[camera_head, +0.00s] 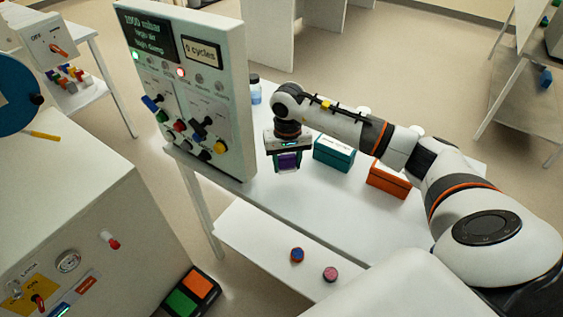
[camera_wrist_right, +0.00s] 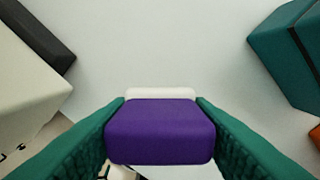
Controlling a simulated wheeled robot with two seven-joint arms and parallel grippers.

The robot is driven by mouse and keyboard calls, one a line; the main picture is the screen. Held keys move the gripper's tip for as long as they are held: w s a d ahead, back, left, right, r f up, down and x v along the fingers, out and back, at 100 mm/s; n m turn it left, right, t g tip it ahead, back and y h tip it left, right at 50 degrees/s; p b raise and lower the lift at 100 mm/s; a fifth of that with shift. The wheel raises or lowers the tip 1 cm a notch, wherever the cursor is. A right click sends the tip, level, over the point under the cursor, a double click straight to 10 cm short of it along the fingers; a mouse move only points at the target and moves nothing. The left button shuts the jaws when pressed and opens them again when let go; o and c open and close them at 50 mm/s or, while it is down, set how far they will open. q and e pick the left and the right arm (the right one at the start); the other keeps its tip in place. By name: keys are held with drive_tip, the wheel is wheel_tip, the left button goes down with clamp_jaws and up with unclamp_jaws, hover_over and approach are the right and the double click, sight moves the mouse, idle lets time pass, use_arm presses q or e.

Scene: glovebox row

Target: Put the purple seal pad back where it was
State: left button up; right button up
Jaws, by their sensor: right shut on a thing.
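The purple seal pad (camera_wrist_right: 160,132) is between the two green fingers of my right gripper in the right wrist view. A pale strip shows along its far edge. In the head view my right gripper (camera_head: 287,165) is shut on the purple pad (camera_head: 288,160), above the white table (camera_head: 340,205), close to the right side of the control panel. How far the pad is above the table is hard to tell. My left gripper is not in view.
The upright control panel (camera_head: 228,110) with knobs and levers stands left of my right gripper. A teal box (camera_head: 333,154) and an orange box (camera_head: 388,180) stand to the right. Two small round pieces, blue (camera_head: 297,255) and pink (camera_head: 330,274), lie on the front shelf (camera_head: 262,237). The table's middle is clear.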

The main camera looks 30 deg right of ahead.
sight(282, 168)
drive_tip(key=shift+w+a, duration=0.25)
drive_tip(key=shift+w, duration=0.4)
wheel_tip(282, 168, down, 3)
drive_tip(key=shift+w+f+p, duration=0.1)
drive_tip(key=shift+w+p, duration=0.05)
drive_tip(key=shift+p, duration=0.7)
drive_tip(key=shift+f, duration=0.15)
drive_tip(key=shift+f, duration=0.1)
drive_tip(key=shift+f+b, duration=0.15)
drive_tip(key=shift+b, duration=0.15)
drive_tip(key=o, duration=0.9)
